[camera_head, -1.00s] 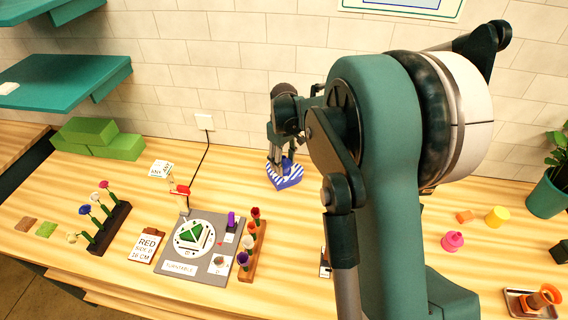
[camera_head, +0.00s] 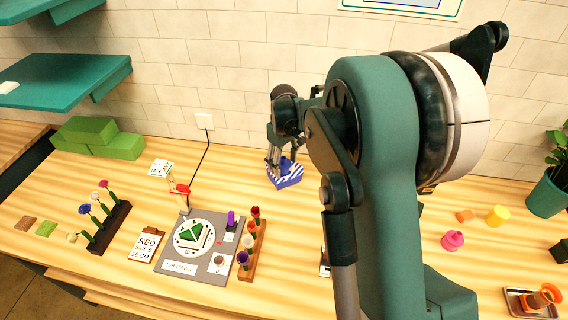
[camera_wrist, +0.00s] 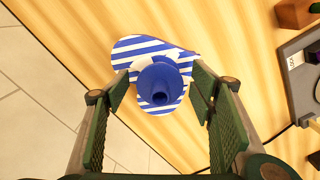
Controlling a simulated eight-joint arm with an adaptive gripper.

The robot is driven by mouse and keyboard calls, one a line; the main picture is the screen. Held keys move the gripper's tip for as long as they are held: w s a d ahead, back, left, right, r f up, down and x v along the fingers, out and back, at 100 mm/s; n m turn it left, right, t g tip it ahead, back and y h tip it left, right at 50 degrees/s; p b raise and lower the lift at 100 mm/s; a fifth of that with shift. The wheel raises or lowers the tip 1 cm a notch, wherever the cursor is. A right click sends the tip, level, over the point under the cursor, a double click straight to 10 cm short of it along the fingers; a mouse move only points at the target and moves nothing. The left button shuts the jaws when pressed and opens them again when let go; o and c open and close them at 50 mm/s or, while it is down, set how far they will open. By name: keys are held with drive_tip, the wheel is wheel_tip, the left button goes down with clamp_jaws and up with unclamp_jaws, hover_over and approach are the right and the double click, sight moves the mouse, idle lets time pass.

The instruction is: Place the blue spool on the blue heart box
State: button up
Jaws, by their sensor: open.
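The blue heart box (camera_head: 288,180), striped blue and white, lies on the wooden table near the wall in the head view. In the wrist view, its striped lid (camera_wrist: 137,47) shows below the gripper. The blue spool (camera_head: 286,164) stands upright on the lid in the head view. In the wrist view, the spool (camera_wrist: 160,82) is seen from above, its round top hole facing me. My gripper (camera_head: 278,153) is open above the box. In the wrist view, its fingers (camera_wrist: 160,92) are on either side of the spool, with gaps visible between.
A turntable board (camera_head: 212,262) with a green piece lies left of the box, and a flower rack (camera_head: 252,250) stands at its right edge. A pink spool (camera_head: 452,240) and yellow cylinder (camera_head: 497,215) stand right of my arm.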

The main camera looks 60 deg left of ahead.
sight(284, 158)
drive_tip(key=shift+r, duration=0.2)
wheel_tip(284, 158, up, 12)
drive_tip(key=shift+f, duration=0.1)
idle(0.5)
idle(0.5)
idle(0.4)
